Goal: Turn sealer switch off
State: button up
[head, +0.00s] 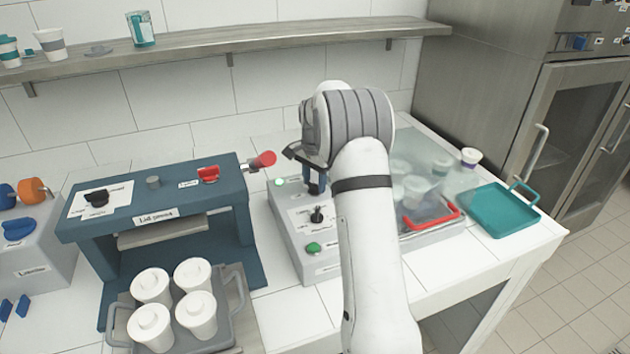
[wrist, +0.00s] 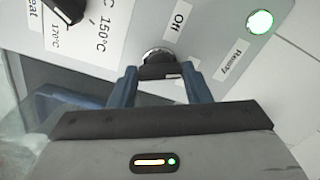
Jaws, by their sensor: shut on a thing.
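The grey sealer (head: 300,262) stands right of the middle in the head view, with my arm across it. My gripper (head: 313,187) points down at the back of its control panel. In the wrist view my gripper (wrist: 160,74) has its two blue fingers on either side of the black sealer switch (wrist: 158,71), shut on it. The switch has a silver collar. An "Off" label sits just beyond it. The fingers hide part of the switch, and I cannot tell which way it points. A green "Ready" lamp (wrist: 260,21) is lit.
A black heat knob (wrist: 65,8) is near the switch. The blue lid press (head: 160,205) stands left, with a tray of white cups (head: 238,335). A teal tray (head: 503,209) lies right.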

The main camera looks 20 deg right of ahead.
aim_at(314, 184)
jog(key=shift+n, duration=1.1)
jog(key=shift+r, duration=0.1)
jog(key=o, duration=1)
jog(key=shift+r+b, duration=0.45)
jog(key=shift+r, duration=3.4)
jog(key=shift+c, duration=0.3)
